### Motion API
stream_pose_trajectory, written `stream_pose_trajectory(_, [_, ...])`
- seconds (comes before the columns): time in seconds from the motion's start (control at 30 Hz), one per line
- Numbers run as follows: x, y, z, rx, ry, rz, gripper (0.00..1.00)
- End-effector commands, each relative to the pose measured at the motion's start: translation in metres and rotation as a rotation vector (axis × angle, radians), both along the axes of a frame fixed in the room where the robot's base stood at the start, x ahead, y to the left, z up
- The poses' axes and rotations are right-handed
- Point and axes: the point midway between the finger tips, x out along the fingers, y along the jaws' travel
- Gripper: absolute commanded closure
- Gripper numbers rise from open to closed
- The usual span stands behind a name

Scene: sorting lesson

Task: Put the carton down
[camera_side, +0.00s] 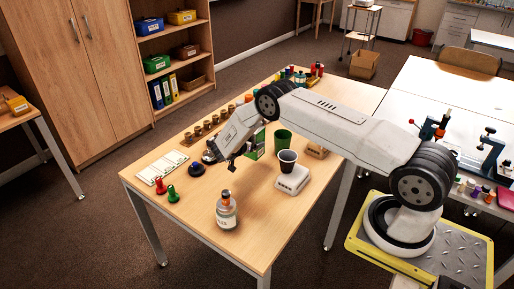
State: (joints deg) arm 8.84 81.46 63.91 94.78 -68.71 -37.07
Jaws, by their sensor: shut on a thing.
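A green and white carton (257,146) is over the middle of the table (222,199), just left of a green cup (282,141). My gripper (241,157) is shut on the carton, at its left side. The arm partly hides the carton, and I cannot tell whether its base touches the table.
A dark cup (287,161) stands on a white scale (292,180) to the right. A clear bottle (226,213) stands near the front. Red (160,186) and green (173,194) pegs and a white tray (161,167) are at left.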

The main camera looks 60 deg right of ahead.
Motion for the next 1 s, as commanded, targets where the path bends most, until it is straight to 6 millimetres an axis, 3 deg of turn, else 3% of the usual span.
stream_pose_trajectory(0.47, [0.005, -0.002, -0.007, 0.0, 0.0, 0.0, 0.65])
stream_pose_trajectory(0.77, [0.005, -0.002, -0.033, 0.0, 0.0, 0.001, 0.65])
stream_pose_trajectory(1.0, [0.005, -0.002, -0.037, 0.0, -0.001, 0.001, 0.65])
